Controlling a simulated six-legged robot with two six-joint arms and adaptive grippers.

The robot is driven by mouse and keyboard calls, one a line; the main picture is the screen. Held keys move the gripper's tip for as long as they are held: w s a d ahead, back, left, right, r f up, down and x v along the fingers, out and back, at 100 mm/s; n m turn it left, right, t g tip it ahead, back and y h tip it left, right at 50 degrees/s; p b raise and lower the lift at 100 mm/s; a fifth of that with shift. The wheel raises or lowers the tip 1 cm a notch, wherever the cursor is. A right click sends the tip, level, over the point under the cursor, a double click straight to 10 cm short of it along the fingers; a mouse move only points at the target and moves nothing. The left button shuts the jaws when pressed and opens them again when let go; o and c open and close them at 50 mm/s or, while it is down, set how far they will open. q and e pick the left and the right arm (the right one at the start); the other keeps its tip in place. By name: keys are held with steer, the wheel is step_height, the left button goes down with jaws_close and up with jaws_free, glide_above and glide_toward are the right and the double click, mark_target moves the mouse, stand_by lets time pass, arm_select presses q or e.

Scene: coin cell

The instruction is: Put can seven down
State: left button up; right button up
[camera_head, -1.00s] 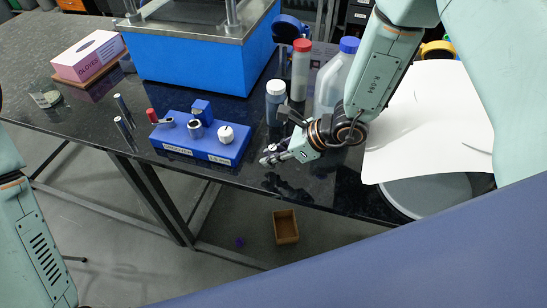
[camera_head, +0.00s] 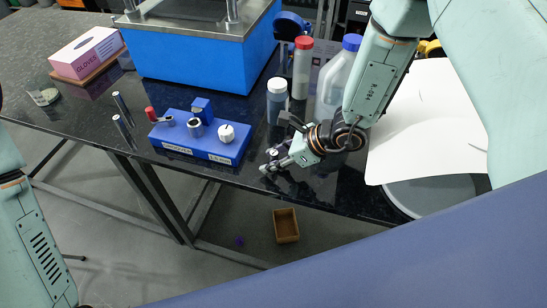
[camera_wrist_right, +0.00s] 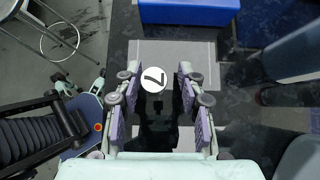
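Can seven (camera_wrist_right: 153,79) is a small round can with a white top marked 7. In the right wrist view it stands between the fingers of my right gripper (camera_wrist_right: 158,92), with a visible gap on each side. The fingers are apart and look open. In the head view the right gripper (camera_head: 277,162) is low over the front edge of the black table (camera_head: 240,100), right of the blue block. The can's small white top (camera_head: 273,152) shows beside the fingers. My left arm shows at the left edge, but its gripper is out of view.
The blue block (camera_head: 175,142) with a white knob stands left of the right gripper. A dark bottle with a white cap (camera_head: 277,100), a red-capped bottle (camera_head: 301,70) and a blue-capped jug (camera_head: 335,85) stand behind it. A grey square (camera_wrist_right: 200,55) lies under the can.

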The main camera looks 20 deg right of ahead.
steer(key=shift+s+r, duration=0.2)
steer(key=shift+s, duration=0.1)
steer(key=shift+w+r+p, duration=0.1)
steer(key=shift+r+p, duration=0.3)
steer(key=v, duration=0.7)
steer(key=shift+d+f, duration=0.1)
steer(key=shift+w, duration=0.1)
steer(key=shift+s+d, duration=0.1)
steer(key=shift+s, duration=0.15)
